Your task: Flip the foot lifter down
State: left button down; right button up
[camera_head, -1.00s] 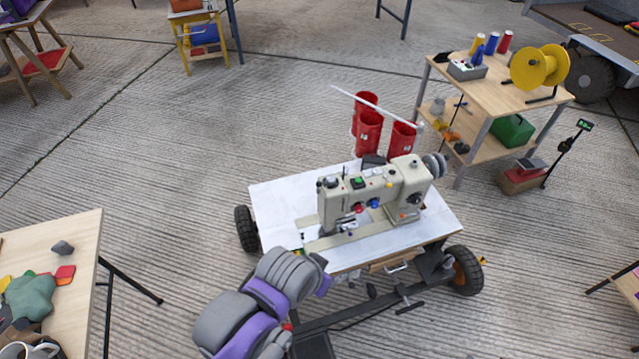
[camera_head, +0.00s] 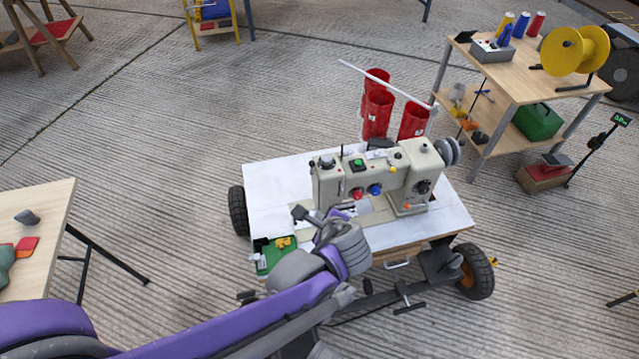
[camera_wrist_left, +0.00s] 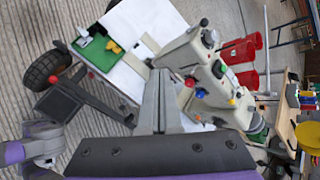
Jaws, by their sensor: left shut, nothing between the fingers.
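The beige sewing machine (camera_head: 405,190) stands on a white-topped wheeled table (camera_head: 270,185). Its front has a red knob, a blue knob and a green switch. It also shows in the left wrist view (camera_wrist_left: 208,55). My left gripper (camera_head: 302,213) is in front of the machine's needle end, at its lower left. In the left wrist view its fingers (camera_wrist_left: 160,78) are together and empty, pointing at the machine's needle area. I cannot make out the foot lifter; the gripper and the machine's head cover that area. I cannot tell whether the fingers touch the machine. My right gripper is not in view.
A green tray (camera_head: 277,262) with yellow pieces lies at the table's front left corner, close to my left wrist. Red cups (camera_head: 377,110) stand behind the machine. A wooden shelf (camera_head: 520,80) with spools is at the back right, and another table (camera_head: 45,230) is at left.

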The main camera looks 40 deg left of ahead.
pick_arm(q)
jog(key=w+f+m+t+y+b, duration=0.2)
jog(key=w+f+m+y+b, duration=0.2)
jog(key=w+m, duration=0.3)
jog(key=shift+a+f+m+b, duration=0.3)
jog(key=shift+a+m+b, duration=0.2)
jog(key=shift+m, duration=0.4)
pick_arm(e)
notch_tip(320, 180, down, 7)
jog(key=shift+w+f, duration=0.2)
pick_arm(q)
jog(key=b, duration=0.2)
send_near(311, 168)
notch_tip(311, 168, down, 3)
jog(key=w+a, duration=0.1)
jog(key=w+a+r, duration=0.1)
jog(key=shift+a+r, duration=0.15)
jog(key=shift+a, duration=0.25)
jog(key=shift+w+a+r, duration=0.25)
jog(key=shift+w+a, duration=0.05)
jog(key=shift+a, duration=0.05)
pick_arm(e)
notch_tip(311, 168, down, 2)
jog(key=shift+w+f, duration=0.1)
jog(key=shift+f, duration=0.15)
pick_arm(q)
jog(key=shift+r, duration=0.1)
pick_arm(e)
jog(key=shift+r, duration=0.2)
